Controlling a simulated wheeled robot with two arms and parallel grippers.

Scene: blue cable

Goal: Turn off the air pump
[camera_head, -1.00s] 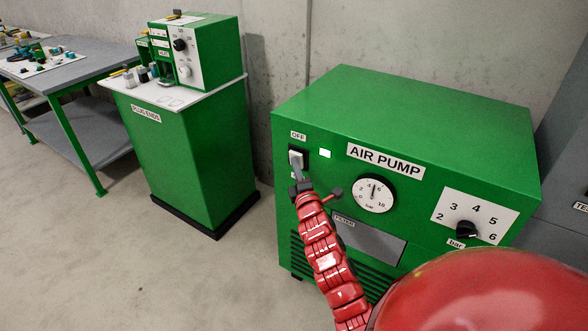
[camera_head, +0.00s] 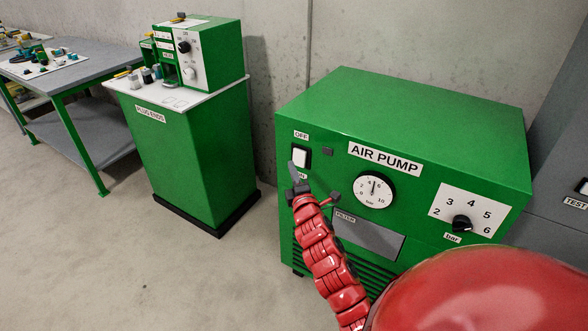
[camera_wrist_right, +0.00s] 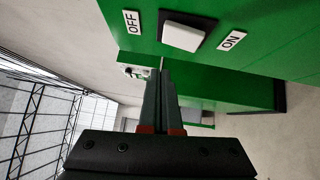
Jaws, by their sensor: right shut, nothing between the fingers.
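The green air pump (camera_head: 420,118) stands against the wall. Its white rocker switch (camera_head: 301,157) sits on the front at the upper left, between the OFF and ON labels; it also shows in the right wrist view (camera_wrist_right: 184,36). The small indicator lamp (camera_head: 327,152) beside the switch is dark. My right gripper (camera_head: 293,166) is shut and empty, its tip just below and left of the switch. In the right wrist view the shut fingers (camera_wrist_right: 161,75) point up just short of the switch, with a gap visible. My left gripper is not in view.
The pump front also has a gauge (camera_head: 374,190) and a bar dial (camera_head: 461,223) to the right. A green plug-ends stand (camera_head: 190,150) is at the left, with a grey workbench (camera_head: 95,72) beyond it. Open floor lies in front.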

